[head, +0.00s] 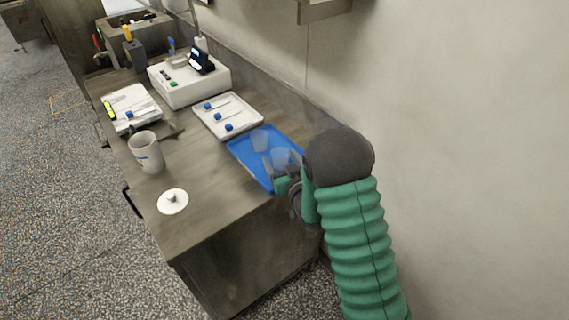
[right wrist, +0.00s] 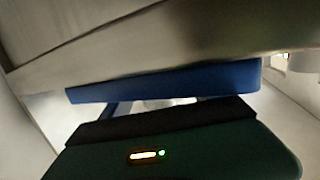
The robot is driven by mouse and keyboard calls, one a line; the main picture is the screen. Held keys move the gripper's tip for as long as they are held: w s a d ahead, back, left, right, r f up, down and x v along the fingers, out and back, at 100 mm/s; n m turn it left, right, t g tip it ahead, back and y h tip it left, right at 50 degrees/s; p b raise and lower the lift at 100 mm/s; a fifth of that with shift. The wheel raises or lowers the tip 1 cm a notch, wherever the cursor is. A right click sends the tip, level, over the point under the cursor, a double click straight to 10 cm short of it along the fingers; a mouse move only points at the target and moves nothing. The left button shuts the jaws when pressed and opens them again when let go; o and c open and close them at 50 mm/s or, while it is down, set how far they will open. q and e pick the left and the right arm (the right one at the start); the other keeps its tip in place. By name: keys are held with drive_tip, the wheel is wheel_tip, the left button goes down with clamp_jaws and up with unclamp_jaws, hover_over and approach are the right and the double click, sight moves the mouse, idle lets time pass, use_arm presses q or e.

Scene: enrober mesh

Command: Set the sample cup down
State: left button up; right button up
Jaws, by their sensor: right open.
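A blue tray (head: 240,153) lies on the right part of the worktop, near the wall. Two clear cups are at it: one cup (head: 260,139) stands farther back, and another cup (head: 281,157) is close to my right gripper (head: 284,184). The gripper is open at the tray's near right edge. I cannot tell whether it touches the nearer cup, which it partly hides. In the right wrist view the tray's blue edge (right wrist: 165,83) crosses the picture, with a small pale patch below it that I cannot make out. My left gripper is not in view.
A white tray (head: 244,126) with blue-capped items lies behind the blue tray. The wall (head: 440,130) is close on the right.

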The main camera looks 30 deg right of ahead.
sight(283, 162)
drive_tip(key=shift+a+r+p, duration=0.1)
drive_tip(key=shift+r+p, duration=0.6)
drive_tip(key=shift+r, duration=0.05)
drive_tip(key=v, duration=0.4)
drive_tip(key=b+v, duration=0.1)
drive_tip(key=v, duration=0.1)
drive_tip(key=shift+s+f, duration=0.15)
drive_tip(key=shift+f, duration=0.15)
drive_tip(key=p+v, duration=0.5)
drive_tip(key=p, duration=0.5)
drive_tip(key=shift+s+r, duration=0.15)
drive_tip(key=shift+s, duration=0.2)
drive_tip(key=shift+w+a, duration=0.1)
